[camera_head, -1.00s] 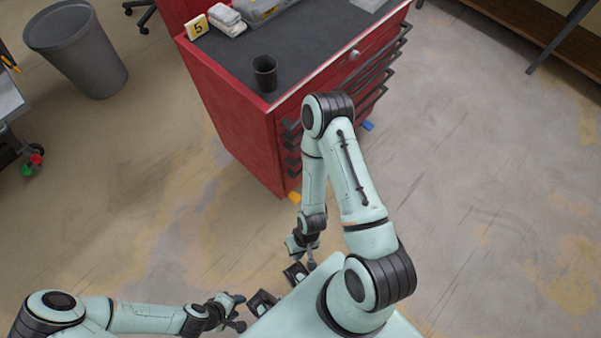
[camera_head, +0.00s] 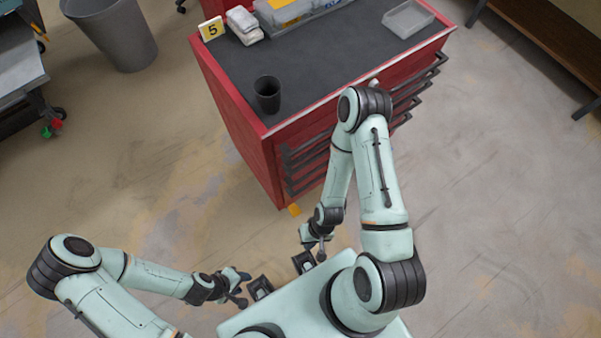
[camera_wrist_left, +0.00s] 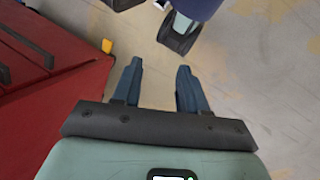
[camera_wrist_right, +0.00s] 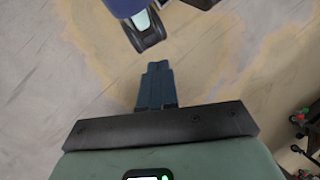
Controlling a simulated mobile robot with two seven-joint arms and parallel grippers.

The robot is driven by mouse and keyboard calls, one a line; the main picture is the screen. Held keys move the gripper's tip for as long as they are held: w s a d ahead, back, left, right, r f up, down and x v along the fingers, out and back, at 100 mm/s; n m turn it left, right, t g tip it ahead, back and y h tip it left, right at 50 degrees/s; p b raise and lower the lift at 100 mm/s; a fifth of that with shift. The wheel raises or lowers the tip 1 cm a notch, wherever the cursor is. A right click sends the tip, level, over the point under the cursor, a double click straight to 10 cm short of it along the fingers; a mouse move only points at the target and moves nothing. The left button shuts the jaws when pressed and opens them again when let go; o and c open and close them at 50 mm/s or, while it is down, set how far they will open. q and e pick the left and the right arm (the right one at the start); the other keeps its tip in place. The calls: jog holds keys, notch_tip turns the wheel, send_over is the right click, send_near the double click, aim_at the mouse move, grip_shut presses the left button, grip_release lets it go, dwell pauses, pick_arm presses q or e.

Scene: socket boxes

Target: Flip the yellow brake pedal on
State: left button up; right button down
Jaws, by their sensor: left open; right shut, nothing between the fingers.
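The small yellow brake pedal (camera_head: 294,209) sticks out at floor level from under the near bottom corner of the red tool cabinet (camera_head: 238,135). It also shows in the left wrist view (camera_wrist_left: 107,45), beside the cabinet's lower edge and beyond my fingers. My left gripper (camera_head: 243,288) is open and empty, below and left of the pedal in the head view, apart from it. My right gripper (camera_head: 320,254) is shut and empty, below and right of the pedal, in front of the drawers. The right wrist view shows its fingers (camera_wrist_right: 155,85) together over bare floor. The pedal's tilt cannot be told.
The cabinet top carries a black cup (camera_head: 267,94), a yellow card marked 5 (camera_head: 211,29), a clear tray (camera_head: 408,18) and boxes. Floor around the cabinet is clear.

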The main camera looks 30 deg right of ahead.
aim_at(297, 213)
pick_arm(q)
jog(key=shift+a+f, duration=0.1)
jog(key=shift+a, duration=0.05)
pick_arm(e)
jog(key=shift+a, duration=0.1)
pick_arm(q)
jog(key=w+a+f+t+b, duration=0.1)
jog(key=w+f+b, duration=0.1)
jog(key=f+b, duration=0.6)
jog(key=w+a+f+t+b, duration=0.1)
jog(key=w+f+b, duration=0.1)
jog(key=f+b, duration=0.6)
jog(key=shift+w+f+n+y+b, duration=0.3)
jog(key=shift+w+y+b, duration=0.05)
jog(key=shift+y+b, duration=0.1)
pick_arm(e)
jog(key=w+d+f+n+t+h, duration=0.1)
jog(key=w+f, duration=0.4)
jog(key=f, duration=0.5)
jog(key=w+d+f+n+t+h, duration=0.1)
jog(key=w+d+f, duration=0.3)
jog(key=f, duration=0.6)
jog(key=w+d+f+n+t+h, duration=0.1)
jog(key=w+d+f+n+t, duration=0.1)
jog(key=w+f, duration=0.6)
notch_tip(297, 213, down, 3)
jog(key=shift+w+d+r+n, duration=0.2)
jog(key=shift+w+n, duration=0.05)
jog(key=shift+n, duration=0.25)
